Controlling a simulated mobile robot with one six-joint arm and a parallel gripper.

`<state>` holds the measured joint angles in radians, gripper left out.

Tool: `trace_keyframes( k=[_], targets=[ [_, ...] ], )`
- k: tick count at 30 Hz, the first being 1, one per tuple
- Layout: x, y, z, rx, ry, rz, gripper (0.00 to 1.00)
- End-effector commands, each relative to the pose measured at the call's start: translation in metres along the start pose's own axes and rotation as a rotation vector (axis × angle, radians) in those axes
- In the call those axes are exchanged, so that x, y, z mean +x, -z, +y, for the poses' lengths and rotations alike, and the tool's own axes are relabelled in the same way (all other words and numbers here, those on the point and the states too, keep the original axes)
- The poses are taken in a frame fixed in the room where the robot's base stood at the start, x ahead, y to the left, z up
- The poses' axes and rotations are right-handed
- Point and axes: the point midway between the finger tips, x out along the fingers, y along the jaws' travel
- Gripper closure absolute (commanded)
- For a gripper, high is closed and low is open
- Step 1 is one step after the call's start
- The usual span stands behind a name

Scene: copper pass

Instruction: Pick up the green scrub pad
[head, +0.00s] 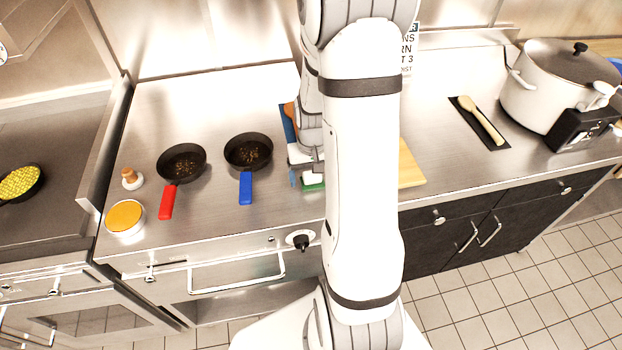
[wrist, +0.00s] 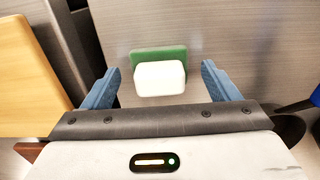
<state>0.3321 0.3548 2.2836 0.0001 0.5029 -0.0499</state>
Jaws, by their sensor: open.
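The green scrub pad (wrist: 159,56) shows in the wrist view between my fingers and a little beyond them, with a white block (wrist: 160,78) against it that hides part of it. I cannot tell whether the white block is joined to the pad. In the head view a sliver of the green pad (head: 314,185) shows at the counter's front, mostly hidden by my arm. My gripper (wrist: 161,83) is open, with its blue fingers apart on either side of the white block. In the head view my gripper (head: 304,178) is over the pad, partly hidden by my arm.
A pan with a blue handle (head: 246,187) and a pan with a red handle (head: 167,202) stand to the left. A wooden board (head: 411,165) lies to the right. A large pot (head: 545,95) stands far right. Steel counter between the board and the black mat (head: 493,139) is clear.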

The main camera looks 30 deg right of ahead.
Motion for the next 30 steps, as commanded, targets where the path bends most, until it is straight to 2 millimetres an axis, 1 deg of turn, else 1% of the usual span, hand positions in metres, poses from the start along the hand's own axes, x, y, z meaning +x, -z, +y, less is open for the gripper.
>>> trace_keyframes(
  k=[2, 19, 20, 26, 29, 30],
  targets=[
    [0.000, 0.000, 0.000, 0.000, 0.000, 0.000, 0.19],
    [0.000, 0.000, -0.001, -0.001, 0.000, 0.000, 0.66],
    [-0.001, 0.000, -0.001, -0.001, 0.000, 0.000, 0.67],
    [-0.001, 0.000, -0.001, -0.002, 0.000, 0.000, 0.67],
    [-0.006, 0.001, -0.001, -0.002, 0.000, 0.002, 0.67],
    [-0.011, 0.001, -0.001, -0.002, 0.000, 0.004, 0.67]
  ],
)
